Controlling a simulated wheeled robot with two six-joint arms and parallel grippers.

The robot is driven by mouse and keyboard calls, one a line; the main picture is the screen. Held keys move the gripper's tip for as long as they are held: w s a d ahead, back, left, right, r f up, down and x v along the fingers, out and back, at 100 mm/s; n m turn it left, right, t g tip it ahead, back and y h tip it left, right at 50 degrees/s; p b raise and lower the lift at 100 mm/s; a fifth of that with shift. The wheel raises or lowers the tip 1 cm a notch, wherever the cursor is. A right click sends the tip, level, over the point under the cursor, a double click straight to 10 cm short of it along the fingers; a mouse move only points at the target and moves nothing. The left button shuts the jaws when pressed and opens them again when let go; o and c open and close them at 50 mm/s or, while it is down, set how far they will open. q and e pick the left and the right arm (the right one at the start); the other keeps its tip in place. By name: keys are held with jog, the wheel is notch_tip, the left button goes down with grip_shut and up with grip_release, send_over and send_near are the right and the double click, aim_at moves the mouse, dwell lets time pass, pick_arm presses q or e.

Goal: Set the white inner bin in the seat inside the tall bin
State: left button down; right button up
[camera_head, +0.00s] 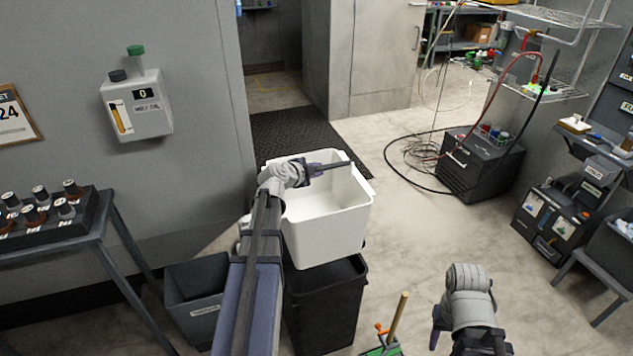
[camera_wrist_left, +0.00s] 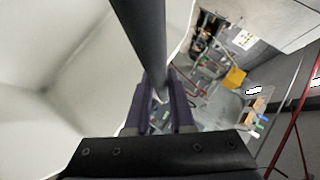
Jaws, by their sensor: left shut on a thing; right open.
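The white inner bin (camera_head: 325,232) is upright and empty, over the dark tall bin (camera_head: 325,310). It covers much of the tall bin's mouth, so the seat inside is hidden. I cannot tell whether the two bins touch. My left gripper (camera_head: 318,169) is shut on the white bin's dark handle bar, which runs across its top. In the left wrist view the bar (camera_wrist_left: 143,40) stands between the fingers (camera_wrist_left: 162,108), with the white bin's inside (camera_wrist_left: 60,70) to the left. My right gripper (camera_head: 468,343) is open and empty, low at the right of the tall bin.
A smaller grey bin (camera_head: 195,290) stands left of the tall bin. A wooden-handled tool (camera_head: 397,318) is to its front right. A dark table (camera_head: 60,245) with canisters is at the left. A black cabinet (camera_head: 470,168) with hoses is behind right. Floor between is clear.

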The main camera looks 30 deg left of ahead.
pick_arm(q)
notch_tip(320, 180, down, 2)
jog(key=shift+b, duration=0.4)
pick_arm(e)
notch_tip(320, 180, down, 2)
jog(key=shift+f, duration=0.1)
pick_arm(q)
jog(key=shift+s+f, duration=0.1)
notch_tip(320, 180, down, 21)
jog(key=b, duration=2.1)
jog(key=shift+f, duration=0.15)
notch_tip(320, 180, down, 6)
jog(key=b, duration=0.6)
jog(key=shift+r, duration=0.25)
pick_arm(e)
notch_tip(320, 180, down, 27)
pick_arm(q)
jog(key=shift+s+f+b, duration=0.1)
jog(key=shift+f+b, duration=0.3)
pick_arm(e)
jog(key=shift+d+f, duration=0.1)
jog(key=shift+f, duration=0.2)
pick_arm(q)
jog(key=shift+f+b, duration=0.3)
pick_arm(e)
jog(key=shift+f, duration=0.35)
pick_arm(q)
jog(key=shift+f, duration=0.2)
pick_arm(e)
jog(key=shift+f, duration=0.2)
